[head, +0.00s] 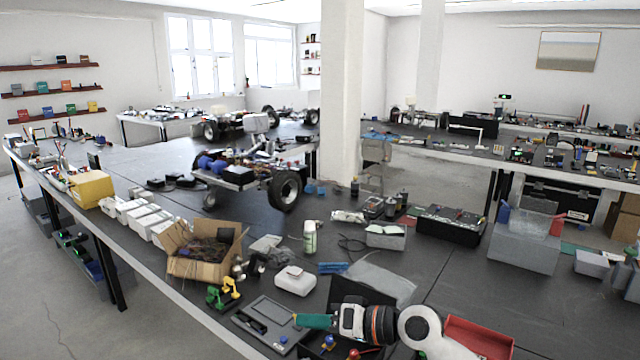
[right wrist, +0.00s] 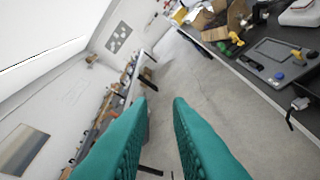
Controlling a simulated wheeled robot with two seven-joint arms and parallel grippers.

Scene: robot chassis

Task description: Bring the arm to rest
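My right arm reaches in from the bottom right of the head view, over the near part of the dark worktable (head: 455,250). Its gripper (head: 314,321) has green fingers and points left, beside a grey panel device (head: 270,325). In the right wrist view the two green fingertips (right wrist: 161,101) stand apart with nothing between them; floor shows behind the gap. The robot chassis (head: 240,176), with black wheels and wiring, stands farther back on the table, well clear of the gripper. My left arm and gripper are not in view.
Near my right gripper are a red tray (head: 480,338), a white box (head: 295,281), a cardboard box (head: 204,252) with cables, and a green-and-yellow item (head: 223,293). A white pillar (head: 342,100) stands behind. Bare floor (right wrist: 205,85) lies beyond the table edge.

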